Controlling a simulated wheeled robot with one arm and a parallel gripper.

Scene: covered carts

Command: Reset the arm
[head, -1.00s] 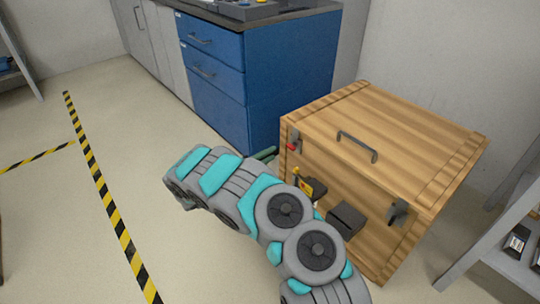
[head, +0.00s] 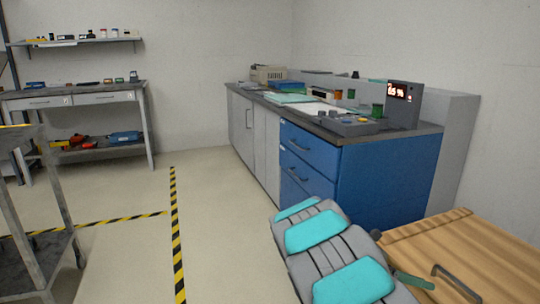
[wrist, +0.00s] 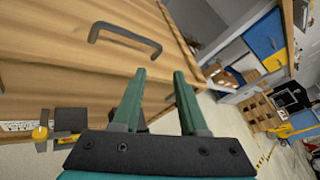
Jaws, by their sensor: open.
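My arm reaches from the bottom edge of the head view, in grey and teal links. My gripper (wrist: 160,75) has two green fingers spread apart with nothing between them in the wrist view. One green finger also shows beside the crate in the head view; the rest of the gripper is hidden behind the arm. The wooden crate (head: 470,244) stands at the lower right, its lid closed. Its dark handle (wrist: 125,35) lies beyond and left of the fingertips in the wrist view, apart from them.
A blue drawer cabinet (head: 372,185) under a dark worktop stands behind the arm. A grey metal cart (head: 35,225) is at the left. A workbench (head: 78,98) stands against the back wall. Open floor (head: 225,220) with yellow-black tape lies between them.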

